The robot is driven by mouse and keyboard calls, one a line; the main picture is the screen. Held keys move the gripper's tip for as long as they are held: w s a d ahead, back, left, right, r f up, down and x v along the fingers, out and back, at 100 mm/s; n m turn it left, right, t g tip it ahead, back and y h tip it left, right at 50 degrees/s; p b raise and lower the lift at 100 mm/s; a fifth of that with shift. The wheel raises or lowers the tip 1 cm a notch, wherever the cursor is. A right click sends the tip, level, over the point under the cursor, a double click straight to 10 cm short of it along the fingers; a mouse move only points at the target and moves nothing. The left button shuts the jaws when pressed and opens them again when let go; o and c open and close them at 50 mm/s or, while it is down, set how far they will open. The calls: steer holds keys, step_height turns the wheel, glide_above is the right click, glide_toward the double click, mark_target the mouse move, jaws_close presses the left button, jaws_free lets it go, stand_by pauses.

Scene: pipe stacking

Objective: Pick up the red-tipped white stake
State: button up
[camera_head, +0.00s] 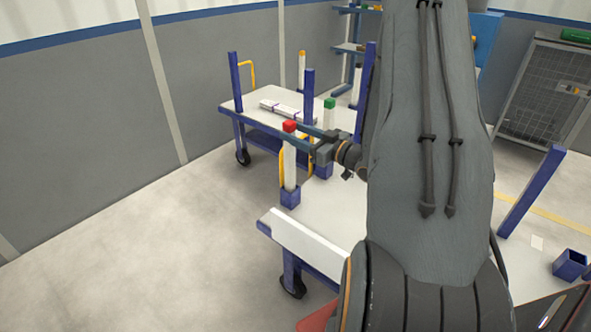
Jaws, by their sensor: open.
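The red-tipped white stake (289,168) stands upright in a blue socket (290,198) at the near table's back left corner. Its red tip is in plain view. My gripper (299,136) reaches in from the right at the stake's upper part, just below the red tip. Its fingers are open and point left at the stake. I cannot tell whether they are on both sides of it or touching it. My arm hides much of the right half of the view.
The near table (325,212) has a blue corner post (532,190) and an empty blue socket (570,265) at right. Behind stands another table (262,97) with blue posts, a flat white bundle and a green-tipped stake (329,117). An orange-tipped stake (302,72) stands farther back. The floor at left is clear.

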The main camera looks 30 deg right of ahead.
steer(key=shift+s+f, duration=0.2)
steer(key=shift+f, duration=0.2)
steer(key=x, duration=0.7)
steer(key=shift+w+f, duration=0.25)
steer(key=shift+f, duration=0.05)
jaws_close()
